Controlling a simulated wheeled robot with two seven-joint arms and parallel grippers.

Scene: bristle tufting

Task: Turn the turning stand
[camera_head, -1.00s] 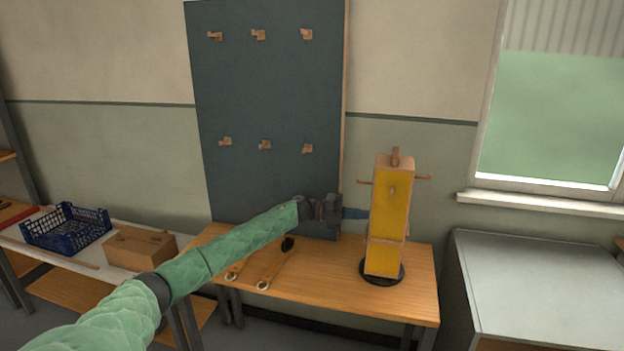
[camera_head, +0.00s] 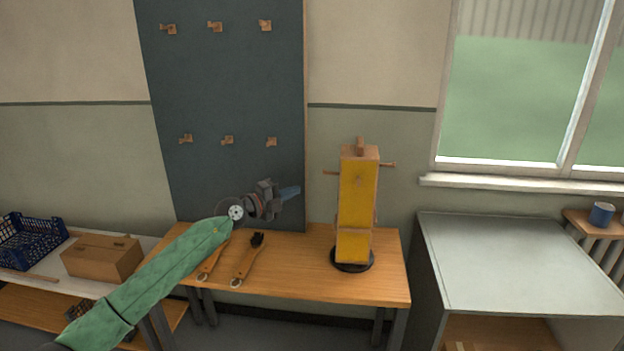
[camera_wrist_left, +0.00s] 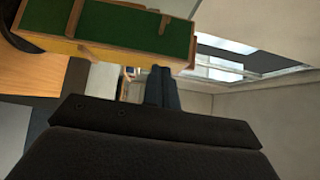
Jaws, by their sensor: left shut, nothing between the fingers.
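The turning stand (camera_head: 357,205) is a tall upright block with a yellow face, pegs at its top and sides, and a round dark base (camera_head: 352,262) on the wooden bench. In the left wrist view the stand (camera_wrist_left: 135,25) crosses the top, showing a green panel in a wooden frame. My left gripper (camera_head: 292,192) is shut and empty, to the left of the stand and apart from it, at about its mid height. In the left wrist view its dark fingers (camera_wrist_left: 161,88) are together. My right gripper is not in view.
Two orange-handled tools (camera_head: 246,262) lie on the bench (camera_head: 300,285) left of the stand. A dark pegboard (camera_head: 225,90) stands behind. A cardboard box (camera_head: 102,258) and blue crate (camera_head: 30,240) are at left. A grey cabinet (camera_head: 510,260) stands at right.

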